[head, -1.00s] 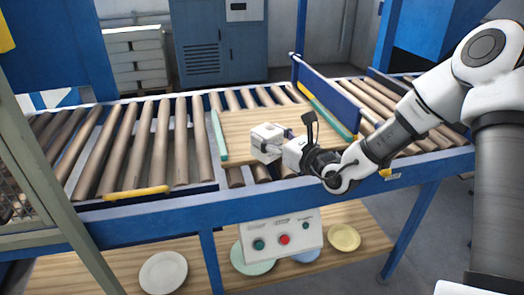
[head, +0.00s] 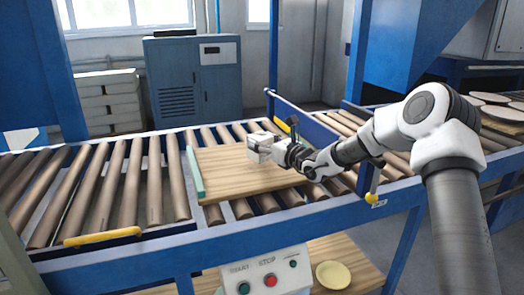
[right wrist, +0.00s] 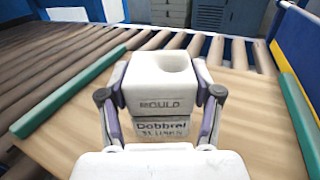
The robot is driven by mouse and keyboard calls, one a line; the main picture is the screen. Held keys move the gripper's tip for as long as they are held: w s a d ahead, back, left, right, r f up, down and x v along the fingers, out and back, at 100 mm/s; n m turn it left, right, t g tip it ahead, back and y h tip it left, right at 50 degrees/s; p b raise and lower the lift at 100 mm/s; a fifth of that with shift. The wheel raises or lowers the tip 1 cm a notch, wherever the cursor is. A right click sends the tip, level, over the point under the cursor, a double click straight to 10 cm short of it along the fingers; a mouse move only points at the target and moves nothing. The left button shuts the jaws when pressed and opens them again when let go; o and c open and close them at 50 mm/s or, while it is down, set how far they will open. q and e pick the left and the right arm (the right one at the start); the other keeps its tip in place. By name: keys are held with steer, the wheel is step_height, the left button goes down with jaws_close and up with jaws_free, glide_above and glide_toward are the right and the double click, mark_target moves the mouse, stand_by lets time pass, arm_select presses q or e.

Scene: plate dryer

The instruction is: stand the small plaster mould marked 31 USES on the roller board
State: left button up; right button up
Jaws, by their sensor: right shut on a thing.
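The small white plaster mould (head: 260,147) is in my right gripper, over the wooden roller board (head: 225,172). In the right wrist view the mould (right wrist: 160,92) is blocky, with a round hollow in its top. My left gripper is not in view.
Green strips edge the board at its left (head: 194,174) and far right (head: 282,127). A blue guard panel (head: 303,118) stands beyond the right strip. Rollers (head: 110,185) extend left. A yellow plate (head: 333,274) lies on the lower shelf, near the control box (head: 266,273).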

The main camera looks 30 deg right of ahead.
step_height(320, 180, down, 3)
steer(key=o, duration=1.4)
steer(key=shift+f+b, duration=0.1)
steer(key=shift+b, duration=0.2)
steer(key=shift+s+r+p, duration=0.15)
steer(key=shift+r+p, duration=0.05)
steer(key=shift+p, duration=0.1)
steer(key=s+p, duration=0.1)
steer(key=s, duration=0.2)
steer(key=s+d, duration=0.1)
steer(key=s, duration=0.3)
steer(key=s+d+p, duration=0.1)
steer(key=s, duration=0.2)
steer(key=shift+s+r+p, duration=0.15)
steer(key=shift+s+p, duration=0.1)
steer(key=shift+p, duration=0.1)
steer(key=shift+s+a, duration=0.1)
steer(key=shift+s, duration=0.4)
steer(key=shift+f, duration=0.25)
